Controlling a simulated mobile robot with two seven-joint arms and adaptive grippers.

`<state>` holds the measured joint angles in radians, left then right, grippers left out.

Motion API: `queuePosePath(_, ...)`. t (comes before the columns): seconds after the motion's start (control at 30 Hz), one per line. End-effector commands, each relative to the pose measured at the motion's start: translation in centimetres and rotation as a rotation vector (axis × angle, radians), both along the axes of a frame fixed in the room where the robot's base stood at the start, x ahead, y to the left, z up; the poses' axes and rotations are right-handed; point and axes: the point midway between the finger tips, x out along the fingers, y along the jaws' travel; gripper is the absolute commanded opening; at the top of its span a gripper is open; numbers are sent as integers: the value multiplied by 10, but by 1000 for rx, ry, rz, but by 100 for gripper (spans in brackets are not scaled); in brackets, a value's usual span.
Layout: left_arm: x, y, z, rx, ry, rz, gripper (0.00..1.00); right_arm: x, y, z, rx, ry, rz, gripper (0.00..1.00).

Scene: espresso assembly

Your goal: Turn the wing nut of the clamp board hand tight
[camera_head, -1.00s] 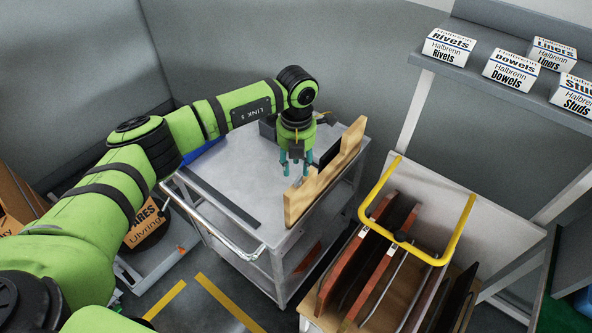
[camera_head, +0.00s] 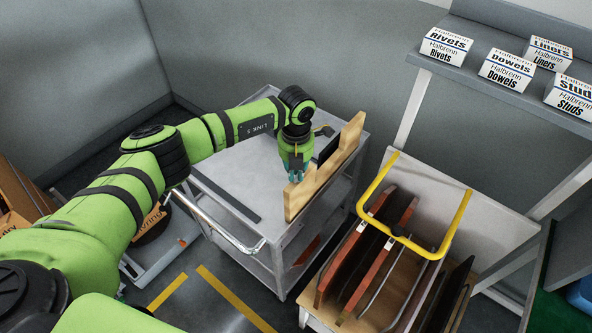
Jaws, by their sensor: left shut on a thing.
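The clamp board (camera_head: 318,184) is a light wooden board standing on edge along the right side of a grey cart. My left gripper (camera_head: 295,176) points down with its teal fingers against the near, left end of the board. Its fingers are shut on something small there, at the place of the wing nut. The wing nut itself is hidden by the fingers, so its angle cannot be seen. My right gripper is out of view.
The cart top (camera_head: 225,172) is mostly bare, with a dark flat bar (camera_head: 226,201) along its left part. A yellow-handled rack (camera_head: 443,256) of upright panels stands close on the right. Boxes sit on a grey shelf (camera_head: 490,70) at upper right.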

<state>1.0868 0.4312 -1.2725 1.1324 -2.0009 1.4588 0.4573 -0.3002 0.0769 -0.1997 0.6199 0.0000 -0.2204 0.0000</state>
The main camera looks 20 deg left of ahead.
Motion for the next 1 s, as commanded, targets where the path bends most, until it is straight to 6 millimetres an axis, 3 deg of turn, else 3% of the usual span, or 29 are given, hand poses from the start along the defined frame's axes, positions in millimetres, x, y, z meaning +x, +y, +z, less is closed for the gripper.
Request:
queuePosePath(0.37, 2, 1, -4, 0, -3, -119, 0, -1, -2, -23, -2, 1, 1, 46)
queuePosePath(1.0, 5, 1, -5, 1, -5, -697, 0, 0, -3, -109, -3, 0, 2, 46)
